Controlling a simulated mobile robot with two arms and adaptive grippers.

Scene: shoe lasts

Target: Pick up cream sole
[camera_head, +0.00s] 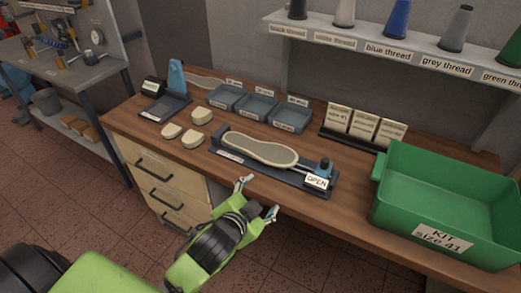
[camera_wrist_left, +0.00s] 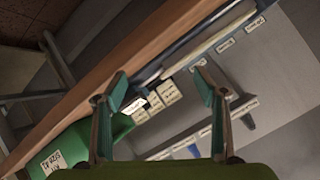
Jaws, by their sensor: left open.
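My right gripper is not in view.
A green kit bin (camera_head: 445,195) labelled size 41 stands at the right. Pale heel-like pieces (camera_head: 192,141) lie left of the fixture. Blue-grey trays (camera_head: 258,106) and labelled cards (camera_head: 363,125) stand behind it. A thread shelf (camera_head: 420,58) hangs above the bench at the back.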

